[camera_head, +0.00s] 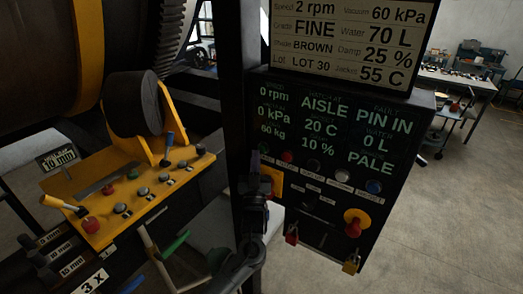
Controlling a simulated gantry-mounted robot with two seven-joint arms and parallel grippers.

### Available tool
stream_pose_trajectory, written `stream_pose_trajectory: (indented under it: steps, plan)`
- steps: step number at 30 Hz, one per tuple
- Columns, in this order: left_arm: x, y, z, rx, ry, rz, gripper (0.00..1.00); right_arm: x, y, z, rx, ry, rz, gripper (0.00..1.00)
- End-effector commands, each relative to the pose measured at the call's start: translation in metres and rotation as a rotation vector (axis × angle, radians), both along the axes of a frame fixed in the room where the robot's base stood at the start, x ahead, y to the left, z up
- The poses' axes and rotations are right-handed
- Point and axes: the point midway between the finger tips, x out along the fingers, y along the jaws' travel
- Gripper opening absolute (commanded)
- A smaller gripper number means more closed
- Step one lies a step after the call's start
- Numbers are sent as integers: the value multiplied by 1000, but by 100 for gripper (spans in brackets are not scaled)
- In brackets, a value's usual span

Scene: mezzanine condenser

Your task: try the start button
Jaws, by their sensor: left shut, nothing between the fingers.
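The black control panel (405,150) stands right of centre, with a row of round buttons under its green readouts. A dark green button (263,147) is at the left end of the row. A dark red one (287,156), a black one (313,166), a white one (342,175) and a blue one (373,186) follow. The labels are too small to read, so I cannot tell which is start. My left gripper (254,168) is shut and empty, pointing up just below and left of the green button. I cannot tell whether it touches the panel. My right gripper is out of view.
A yellow plate (277,180) is partly behind my left gripper. Lower are a red knob on yellow (355,222), a red padlock (292,236) and a yellow padlock (350,265). A yellow console (150,185) with levers stands left, beside a large drum. Open floor lies right.

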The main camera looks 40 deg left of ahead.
Motion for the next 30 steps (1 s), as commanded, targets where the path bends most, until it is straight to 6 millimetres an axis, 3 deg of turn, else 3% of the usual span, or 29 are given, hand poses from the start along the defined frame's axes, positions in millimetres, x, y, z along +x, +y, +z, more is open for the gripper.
stream_pose_trajectory:
  steps: [30]
  plan:
    - [9,0,0,0,0,0,0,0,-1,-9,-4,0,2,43]
